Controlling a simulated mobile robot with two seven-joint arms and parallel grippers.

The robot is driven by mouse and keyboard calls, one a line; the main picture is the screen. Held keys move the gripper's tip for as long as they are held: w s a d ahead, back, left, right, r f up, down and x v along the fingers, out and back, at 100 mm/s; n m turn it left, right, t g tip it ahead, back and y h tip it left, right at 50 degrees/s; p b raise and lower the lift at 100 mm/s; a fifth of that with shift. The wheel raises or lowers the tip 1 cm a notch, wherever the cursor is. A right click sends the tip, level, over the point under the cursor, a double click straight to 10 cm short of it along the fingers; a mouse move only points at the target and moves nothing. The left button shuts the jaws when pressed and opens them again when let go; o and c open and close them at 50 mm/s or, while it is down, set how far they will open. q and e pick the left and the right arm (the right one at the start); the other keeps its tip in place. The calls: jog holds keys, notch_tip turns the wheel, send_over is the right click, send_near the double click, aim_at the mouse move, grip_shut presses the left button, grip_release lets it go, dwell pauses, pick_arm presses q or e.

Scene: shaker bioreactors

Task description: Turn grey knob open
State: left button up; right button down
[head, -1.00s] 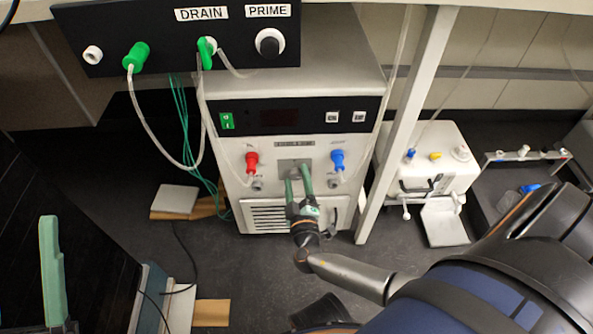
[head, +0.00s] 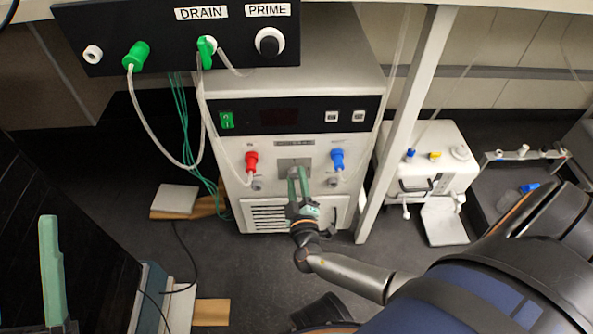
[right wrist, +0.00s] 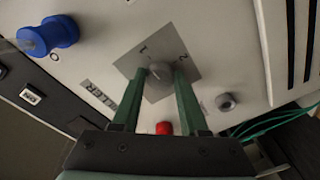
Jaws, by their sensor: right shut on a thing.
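The grey knob (right wrist: 158,78) sits on a square grey plate marked 1 and 2 on the front of the white machine (head: 298,150). My right gripper (head: 298,172) reaches the plate, and the knob is mostly hidden behind its fingers in the head view. In the right wrist view, the green fingers of my right gripper (right wrist: 160,88) stand on either side of the knob and are shut on it. My left gripper (head: 51,270) shows at the left edge as one green finger, away from the machine.
A red fitting (head: 251,162) and a blue fitting (head: 337,159) flank the plate. A dark panel (head: 110,32) with green valves and hoses hangs above. A white post (head: 405,125) stands right of the machine, with a white device (head: 432,160) beyond it.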

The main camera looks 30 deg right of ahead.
jog(key=shift+m, duration=0.4)
jog(key=m, duration=0.3)
jog(key=shift+w, duration=0.1)
jog(key=m, duration=0.4)
jog(key=shift+m+h, duration=0.3)
jog(key=shift+m, duration=0.1)
jog(key=m, duration=0.4)
jog(key=shift+w+m+h, duration=0.1)
jog(key=shift+m+h, duration=0.2)
jog(key=shift+m, duration=1.9)
jog(key=shift+c, duration=2.2)
grip_release()
jog(key=shift+a, duration=0.1)
jog(key=shift+f, duration=0.1)
jog(key=shift+s+a, duration=0.1)
jog(key=shift+s, duration=0.1)
